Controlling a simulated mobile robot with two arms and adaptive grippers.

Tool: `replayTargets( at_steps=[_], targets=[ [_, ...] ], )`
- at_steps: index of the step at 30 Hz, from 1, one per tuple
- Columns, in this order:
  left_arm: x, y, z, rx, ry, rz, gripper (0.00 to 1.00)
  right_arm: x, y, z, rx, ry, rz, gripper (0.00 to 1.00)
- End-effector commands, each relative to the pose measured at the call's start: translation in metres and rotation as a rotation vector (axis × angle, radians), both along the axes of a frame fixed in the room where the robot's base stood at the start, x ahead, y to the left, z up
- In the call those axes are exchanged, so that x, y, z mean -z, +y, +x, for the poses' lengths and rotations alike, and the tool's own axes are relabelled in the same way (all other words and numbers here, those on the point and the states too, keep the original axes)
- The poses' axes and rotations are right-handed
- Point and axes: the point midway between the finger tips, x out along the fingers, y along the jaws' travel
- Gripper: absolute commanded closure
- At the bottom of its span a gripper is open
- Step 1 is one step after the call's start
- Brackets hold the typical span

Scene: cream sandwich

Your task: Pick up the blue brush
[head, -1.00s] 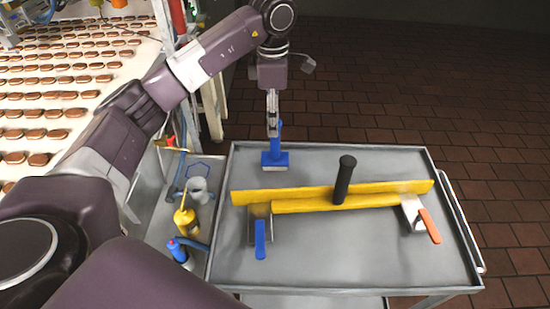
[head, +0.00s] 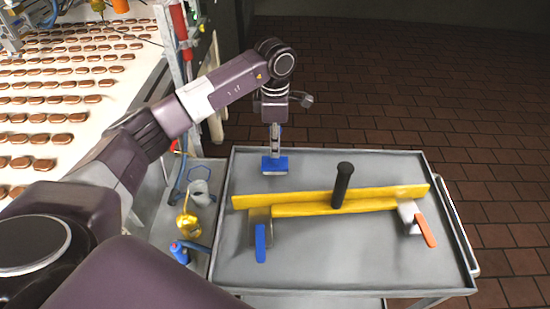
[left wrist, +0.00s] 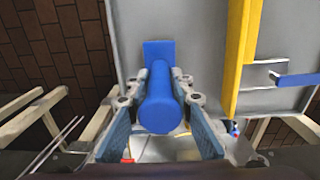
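The blue brush (head: 275,166) stands upright near the back left of the grey cart top (head: 330,255), its flat head down and handle up. My left gripper (head: 275,134) points straight down over it and hides most of the handle in the head view. In the left wrist view, the round end of the brush handle (left wrist: 160,108) is between the two fingers of my left gripper (left wrist: 161,125). The fingers are open, with a small gap visible on each side of the handle. My right gripper is in neither view.
A long yellow tool (head: 300,196) with a black handle (head: 342,185) lies across the cart. A blue-handled scraper (head: 260,243) and an orange-handled one (head: 425,230) lie near its ends. A side tray holds a yellow can (head: 187,224). The cart's front is clear.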

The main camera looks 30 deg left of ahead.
Motion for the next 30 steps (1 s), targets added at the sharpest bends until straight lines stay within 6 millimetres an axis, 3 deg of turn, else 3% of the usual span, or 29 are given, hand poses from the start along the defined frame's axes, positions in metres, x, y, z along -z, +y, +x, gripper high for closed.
replayTargets(
  at_steps=[5,14,20,26,30],
  targets=[
    [0.0,0.0,0.0,0.0,0.0,0.0,1.0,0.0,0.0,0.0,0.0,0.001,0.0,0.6],
    [-0.002,0.0,0.0,0.0,-0.001,0.0,1.0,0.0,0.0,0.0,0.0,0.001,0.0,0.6],
    [-0.015,0.0,0.001,0.0,-0.004,-0.001,1.0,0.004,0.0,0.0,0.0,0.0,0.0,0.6],
    [-0.054,0.0,0.002,0.0,-0.009,0.0,1.0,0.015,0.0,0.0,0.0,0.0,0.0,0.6],
    [-0.1,0.0,0.002,0.0,-0.01,0.001,1.0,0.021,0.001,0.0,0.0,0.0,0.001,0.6]
  ],
)
